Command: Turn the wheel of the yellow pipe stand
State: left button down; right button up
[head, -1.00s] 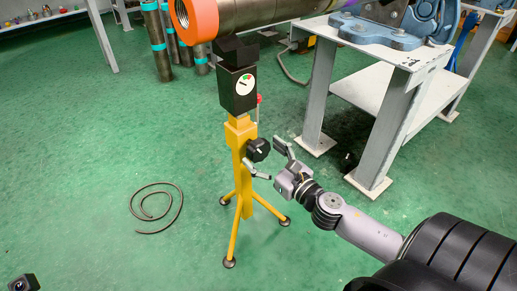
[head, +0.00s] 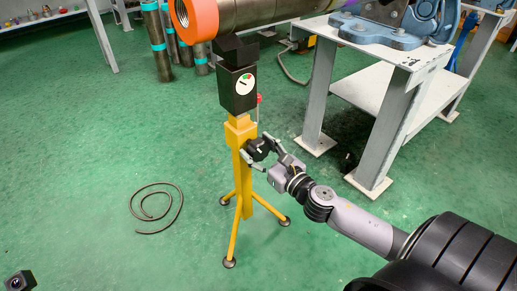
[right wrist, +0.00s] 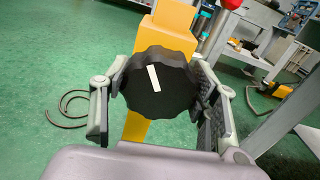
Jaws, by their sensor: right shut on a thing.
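The yellow pipe stand (head: 241,165) stands upright on its spread legs, with a black head and a round dial (head: 244,84) on it. Its black wheel (right wrist: 160,84) has a scalloped rim and a white mark that leans a little, top to the left. My right gripper (head: 264,149) is at the wheel, with one finger on either side of it. In the right wrist view the fingers (right wrist: 160,105) are shut on the wheel's rim. In the head view the gripper partly hides the wheel.
A large pipe with an orange end (head: 196,17) lies above the stand's head. A white bench (head: 385,65) with blue vises stands at the right. A cable loop (head: 157,207) lies on the green floor at the left.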

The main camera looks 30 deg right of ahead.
jog(key=c, duration=0.5)
jog(key=shift+c, duration=0.2)
jog(key=shift+m, duration=0.3)
